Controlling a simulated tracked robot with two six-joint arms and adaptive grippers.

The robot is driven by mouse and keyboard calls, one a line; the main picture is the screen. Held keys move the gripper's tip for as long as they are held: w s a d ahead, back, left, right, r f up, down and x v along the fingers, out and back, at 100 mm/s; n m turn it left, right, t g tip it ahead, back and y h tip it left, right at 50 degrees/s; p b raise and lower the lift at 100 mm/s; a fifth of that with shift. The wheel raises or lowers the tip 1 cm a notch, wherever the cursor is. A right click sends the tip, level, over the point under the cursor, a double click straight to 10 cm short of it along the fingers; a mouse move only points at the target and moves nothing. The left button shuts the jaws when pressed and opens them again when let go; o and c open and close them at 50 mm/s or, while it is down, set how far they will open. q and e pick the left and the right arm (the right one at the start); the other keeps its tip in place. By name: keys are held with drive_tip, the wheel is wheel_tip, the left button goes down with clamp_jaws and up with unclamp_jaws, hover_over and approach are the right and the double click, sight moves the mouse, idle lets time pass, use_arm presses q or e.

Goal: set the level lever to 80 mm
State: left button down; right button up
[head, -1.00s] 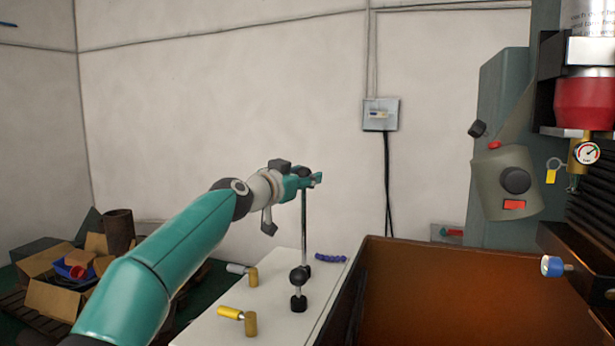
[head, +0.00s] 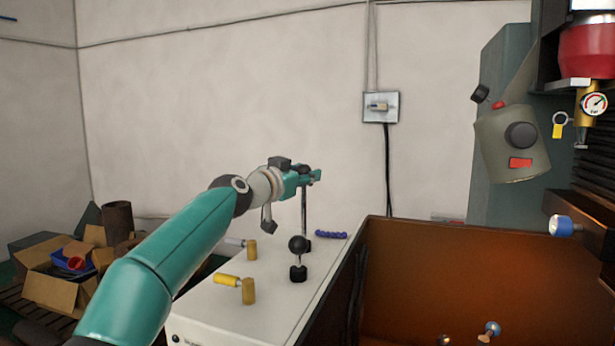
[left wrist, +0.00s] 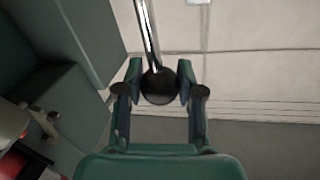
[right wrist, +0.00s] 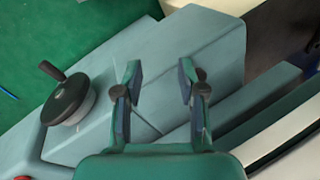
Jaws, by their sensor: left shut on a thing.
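My left gripper (head: 314,177) is shut on a black ball knob, which shows between its fingers in the left wrist view (left wrist: 158,86). The knob sits at the end of a slim metal rod (left wrist: 147,35). In the head view the rod (head: 304,208) stands upright below the gripper, with its dark foot on the white cabinet top (head: 240,305); the gripper hides the knob. I cannot read any mm scale. My right gripper (right wrist: 158,85) is open and empty in the right wrist view, above grey-green machine housing. It is outside the head view.
A shorter ball-topped lever (head: 298,244) stands just in front of the rod. A blue segmented hose (head: 331,234) is behind. An orange-brown tray (head: 400,245) is to the right, beside the machine.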

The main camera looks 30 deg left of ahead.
use_arm(q)
wheel_tip(320, 180, down, 2)
drive_tip(key=shift+f+b, duration=0.1)
drive_tip(key=shift+b, duration=0.35)
drive_tip(key=c, duration=0.7)
unclamp_jaws()
drive_tip(key=shift+r, duration=0.2)
drive_tip(key=shift+s, duration=0.55)
drive_tip(key=s, duration=1.1)
drive_tip(key=shift+d, duration=0.25)
